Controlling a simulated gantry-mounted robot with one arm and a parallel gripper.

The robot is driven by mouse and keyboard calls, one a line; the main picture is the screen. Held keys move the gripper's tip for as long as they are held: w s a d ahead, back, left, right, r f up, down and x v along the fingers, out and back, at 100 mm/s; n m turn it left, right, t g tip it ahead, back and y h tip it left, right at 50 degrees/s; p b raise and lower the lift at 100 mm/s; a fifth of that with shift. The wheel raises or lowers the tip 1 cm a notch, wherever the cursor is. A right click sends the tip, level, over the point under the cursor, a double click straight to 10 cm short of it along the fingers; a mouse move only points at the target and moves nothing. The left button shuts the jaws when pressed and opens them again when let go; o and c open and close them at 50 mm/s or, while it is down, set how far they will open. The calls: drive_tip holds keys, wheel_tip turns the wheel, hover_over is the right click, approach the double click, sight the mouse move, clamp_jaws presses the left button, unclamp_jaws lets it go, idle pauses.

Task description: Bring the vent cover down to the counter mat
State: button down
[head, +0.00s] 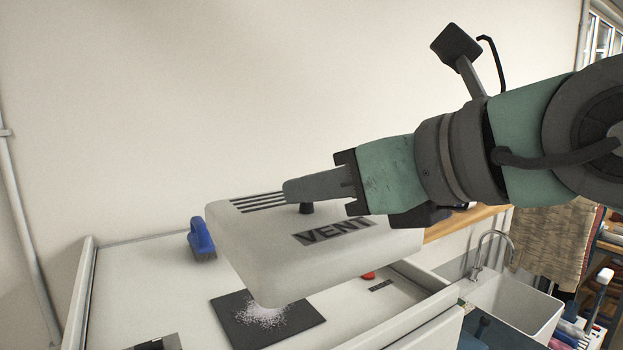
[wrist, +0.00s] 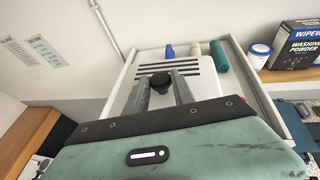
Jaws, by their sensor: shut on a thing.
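The vent cover (head: 270,250) is a white rounded box with dark slots, a VENT label and a black knob on top. In the wrist view the cover (wrist: 205,83) lies just beyond my jaws. My gripper (head: 289,191) is shut on the black knob (head: 306,209), with a finger on either side of it in the wrist view (wrist: 160,82). The cover appears held above the counter, over part of the dark mat (head: 306,318), slightly tilted in the picture. White powder (head: 264,313) lies on the mat. The cover hides the mat's far part.
A blue brush (head: 201,238) stands on the white counter (head: 140,275) at the left. A small red thing (head: 368,275) lies right of the mat. Raised edges border the counter. A sink (head: 520,305) is at the right. The wrist view shows a teal bottle (wrist: 218,56) and washing powder box (wrist: 296,46).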

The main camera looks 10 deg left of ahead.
drive_tip(key=s+d, duration=0.7)
drive_tip(key=shift+d, duration=0.15)
idle(0.3)
drive_tip(key=s+d+p, duration=0.2)
drive_tip(key=s+d, duration=0.6)
drive_tip(key=shift+s+d, duration=0.15)
drive_tip(key=shift+d, duration=0.15)
drive_tip(key=shift+d+p, duration=0.1)
drive_tip(key=shift+p, duration=0.2)
drive_tip(key=shift+s+d+p, duration=0.35)
drive_tip(key=shift+s+d, duration=0.35)
drive_tip(key=shift+s, duration=0.05)
